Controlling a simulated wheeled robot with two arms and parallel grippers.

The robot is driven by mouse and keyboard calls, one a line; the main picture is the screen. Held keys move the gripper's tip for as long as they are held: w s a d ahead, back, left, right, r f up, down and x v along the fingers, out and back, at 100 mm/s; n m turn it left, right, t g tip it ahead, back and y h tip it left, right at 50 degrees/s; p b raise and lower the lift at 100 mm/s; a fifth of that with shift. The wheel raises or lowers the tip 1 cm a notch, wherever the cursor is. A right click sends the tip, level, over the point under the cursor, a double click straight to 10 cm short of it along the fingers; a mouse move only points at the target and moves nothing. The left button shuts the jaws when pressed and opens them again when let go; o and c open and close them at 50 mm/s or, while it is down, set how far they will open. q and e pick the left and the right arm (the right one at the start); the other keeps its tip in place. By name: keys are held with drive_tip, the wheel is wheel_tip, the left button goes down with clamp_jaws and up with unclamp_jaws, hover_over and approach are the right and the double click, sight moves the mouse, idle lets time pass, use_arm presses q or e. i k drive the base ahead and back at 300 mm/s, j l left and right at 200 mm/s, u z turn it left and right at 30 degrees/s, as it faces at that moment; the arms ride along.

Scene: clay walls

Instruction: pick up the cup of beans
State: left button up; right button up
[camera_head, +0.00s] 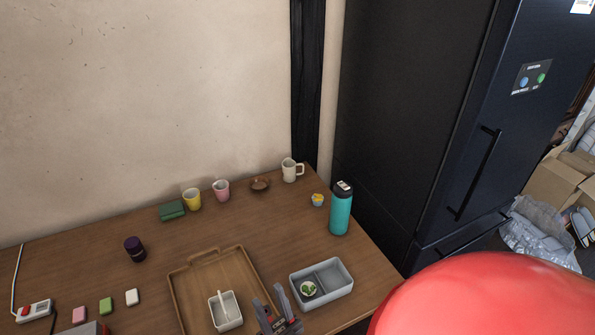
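A small round cup with a green and white top (308,289) stands in the left compartment of a grey two-part bin (345,290) at the table's front right. It looks like the cup of beans, but I cannot read its label. My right gripper (268,296) is at the bottom middle, just left of the bin. Its two fingers are apart with nothing visible between them. My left gripper is not in view.
A wooden tray (182,290) with a white divided dish (231,308) lies left of the bin. A teal bottle (341,212) and small yellow cup (318,200) stand behind it. A white mug (289,171), pink cup (221,190) and yellow cup (192,200) line the back.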

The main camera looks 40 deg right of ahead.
sight(307, 289)
drive_tip(key=z, duration=1.2)
